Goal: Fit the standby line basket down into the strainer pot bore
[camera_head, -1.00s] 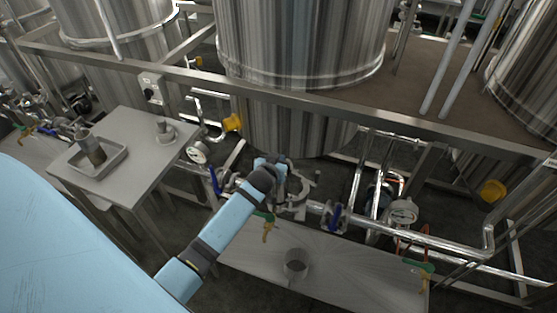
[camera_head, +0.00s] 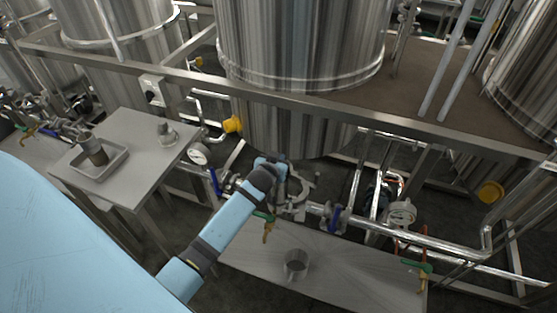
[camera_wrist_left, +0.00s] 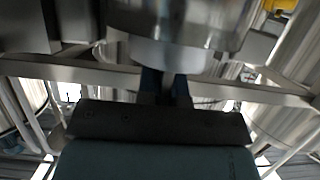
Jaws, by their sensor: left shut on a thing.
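My left gripper (camera_head: 276,166) reaches in from the lower left, over the strainer pot (camera_head: 294,190) in the pipework below the big tank. In the left wrist view its dark fingers (camera_wrist_left: 166,86) are shut at a shiny metal cylinder with a paler lower band (camera_wrist_left: 172,50), which looks like the standby line basket. In the head view my gripper and wrist hide the held basket. The pot's bore is mostly covered too, so I cannot tell whether the basket is above it or partly inside. My right gripper is not in view.
An open metal cup (camera_head: 297,264) stands on the low steel bench (camera_head: 350,275). A side table (camera_head: 135,123) at left carries a tray (camera_head: 76,165) with a cylinder (camera_head: 94,149) and a knobbed part (camera_head: 167,134).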

